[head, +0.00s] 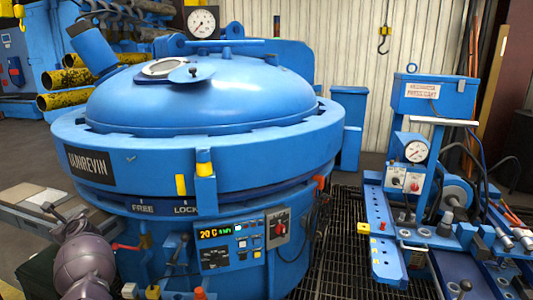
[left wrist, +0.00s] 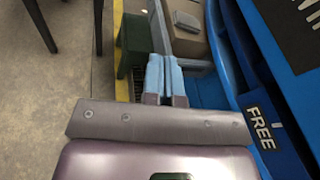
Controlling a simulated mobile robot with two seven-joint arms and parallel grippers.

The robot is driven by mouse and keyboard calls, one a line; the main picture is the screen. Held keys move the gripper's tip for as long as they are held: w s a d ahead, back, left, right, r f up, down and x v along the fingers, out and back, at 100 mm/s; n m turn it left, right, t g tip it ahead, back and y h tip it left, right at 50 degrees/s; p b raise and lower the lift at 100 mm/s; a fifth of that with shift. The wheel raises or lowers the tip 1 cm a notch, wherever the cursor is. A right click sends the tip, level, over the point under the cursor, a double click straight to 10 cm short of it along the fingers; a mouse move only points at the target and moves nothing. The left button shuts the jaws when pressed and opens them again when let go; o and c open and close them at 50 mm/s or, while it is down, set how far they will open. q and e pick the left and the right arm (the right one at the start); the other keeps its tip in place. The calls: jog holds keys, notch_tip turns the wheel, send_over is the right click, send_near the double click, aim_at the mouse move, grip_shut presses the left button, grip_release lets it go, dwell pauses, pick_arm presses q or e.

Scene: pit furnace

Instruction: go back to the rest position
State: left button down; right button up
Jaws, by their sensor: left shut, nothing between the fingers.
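My left gripper (left wrist: 164,60) shows in the left wrist view with its two light-blue fingers together and nothing between them. In the head view my left arm comes in at the lower left, and the gripper's tip (head: 47,207) is small there, beside the furnace's left side. The blue pit furnace (head: 200,95) has its domed lid down on its round body. FREE and LOCK labels show on the body below the rim. My right gripper is in neither view.
A control panel (head: 232,241) with a lit display is on the furnace front. A blue bench with a gauge (head: 416,151) stands at the right. Yellow-black cylinders (head: 70,78) lie on a rack at the back left. Grey floor (left wrist: 50,95) is open at the left of the wrist view.

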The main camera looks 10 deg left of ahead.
pick_arm(q)
jog(key=s+a+r+m+t+y, duration=0.1)
jog(key=s+a+r+m+y, duration=0.2)
jog(key=s+a+r+m, duration=0.35)
jog(key=s+a+r+m+t+y, duration=0.2)
jog(key=s+a+r+m, duration=0.15)
jog(key=r, duration=0.65)
jog(key=d+f+m+t+h, duration=0.6)
jog(key=d+m, duration=0.4)
jog(key=m, duration=0.5)
jog(key=d+f+m+t+h, duration=0.4)
jog(key=d+f+m+h, duration=0.5)
jog(key=m, duration=0.6)
jog(key=s+d+f+m+g+h, duration=0.35)
jog(key=s+d+f+m, duration=0.65)
jog(key=d, duration=0.4)
jog(key=s+d+f+m+g+h, duration=0.1)
jog(key=s+d+f+m+g, duration=0.3)
jog(key=s+d, duration=0.35)
jog(key=s+d+f+m+g+h, duration=0.1)
jog(key=s+d+f+m, duration=0.3)
jog(key=s+d+f, duration=0.4)
jog(key=d+r+n+p, duration=0.2)
jog(key=d+n, duration=0.2)
jog(key=d, duration=0.5)
jog(key=shift+s+r+n+t+y, duration=0.2)
jog(key=shift+r+n+t+y, duration=0.1)
jog(key=shift+r+t+y, duration=0.15)
